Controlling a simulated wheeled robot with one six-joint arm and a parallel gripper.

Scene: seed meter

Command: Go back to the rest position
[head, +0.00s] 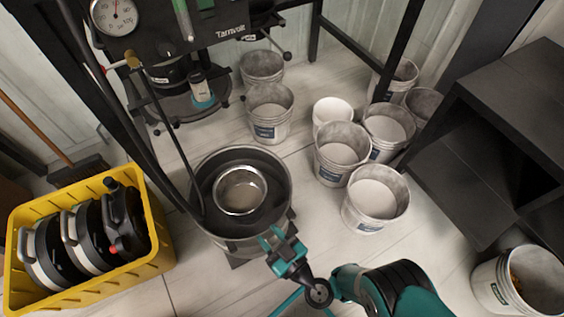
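My gripper (280,236) is teal and dark grey and is at the lower middle of the head view. It overlaps the front right rim of a large grey drum (283,200). I cannot tell whether it touches the rim. A metal bowl (240,190) sits inside the drum, to the upper left of my gripper. The gripper's fingertips are small here, and I cannot make out the gap between them. I see nothing clearly held. My arm comes in from the bottom edge, bent at the elbow.
A yellow crate (158,262) with several black and silver round parts stands at the left. Several pale buckets (376,198) stand at the right of the drum. A black shelf (500,120) is at the far right. A machine with a dial (114,15) stands behind the drum.

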